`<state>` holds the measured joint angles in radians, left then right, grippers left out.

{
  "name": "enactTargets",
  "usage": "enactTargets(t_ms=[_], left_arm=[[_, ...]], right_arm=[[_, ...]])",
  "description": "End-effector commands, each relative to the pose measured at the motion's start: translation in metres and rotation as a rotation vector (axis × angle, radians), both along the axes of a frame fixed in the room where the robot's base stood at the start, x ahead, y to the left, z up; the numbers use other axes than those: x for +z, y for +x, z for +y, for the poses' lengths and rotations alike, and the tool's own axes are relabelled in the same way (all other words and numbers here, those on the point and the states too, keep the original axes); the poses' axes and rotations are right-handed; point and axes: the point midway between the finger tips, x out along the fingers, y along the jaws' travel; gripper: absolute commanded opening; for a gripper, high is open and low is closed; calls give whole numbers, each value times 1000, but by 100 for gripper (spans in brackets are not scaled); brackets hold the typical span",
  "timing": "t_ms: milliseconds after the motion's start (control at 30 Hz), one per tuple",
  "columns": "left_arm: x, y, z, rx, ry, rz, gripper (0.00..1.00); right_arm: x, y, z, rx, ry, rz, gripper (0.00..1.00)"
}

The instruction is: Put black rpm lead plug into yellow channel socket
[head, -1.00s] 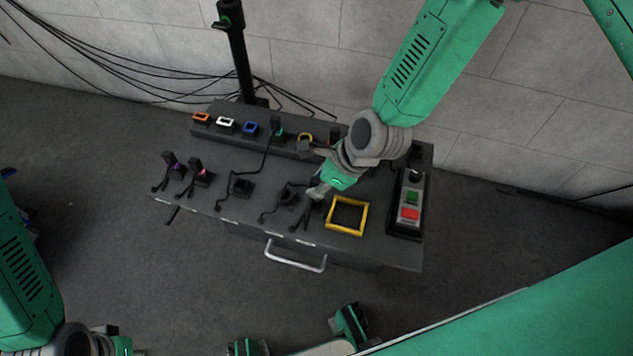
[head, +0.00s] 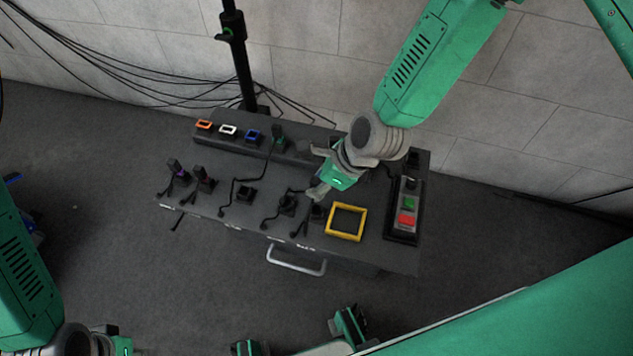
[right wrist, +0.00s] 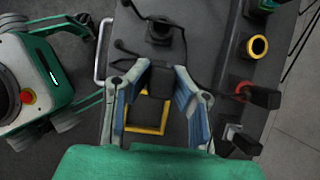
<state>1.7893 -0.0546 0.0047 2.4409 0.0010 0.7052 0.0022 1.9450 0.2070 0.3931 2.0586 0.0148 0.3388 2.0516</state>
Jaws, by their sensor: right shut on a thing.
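My right gripper (head: 320,178) is low over the bench's front half, and its fingers show wide apart in the right wrist view (right wrist: 163,68). It is shut on the black plug (head: 317,213), a small dark block mostly hidden by the fingers; its lead trails toward the bench's front edge. The yellow channel socket (right wrist: 257,46) is a round yellow ring on the raised back strip, empty in the right wrist view. In the head view my gripper hides it. The plug is apart from it. My left gripper cannot be made out clearly at the lower left.
A yellow square frame (head: 346,222) lies right of the plug. Orange (head: 204,125), white (head: 228,130) and blue (head: 253,135) sockets line the back strip. A red-ringed socket (right wrist: 243,88) with a black plug is beside the yellow one. A button box (head: 405,210) stands at the right.

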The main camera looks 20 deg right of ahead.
Motion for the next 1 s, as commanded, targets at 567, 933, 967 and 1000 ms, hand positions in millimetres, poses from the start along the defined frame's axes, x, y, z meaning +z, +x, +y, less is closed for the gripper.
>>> enactTargets(t_ms=[567,933,967,1000], left_arm=[[1,0,0,0,0,0,0],[2,0,0,0,0,0,0],[2,0,0,0,0,0,0],[3,0,0,0,0,0,0]], right_arm=[[0,12,-8,-1,0,0,0],[0,30,-20,0,0,-1,0],[0,32,-21,0,0,-1,0],[0,34,-23,0,0,-1,0]])
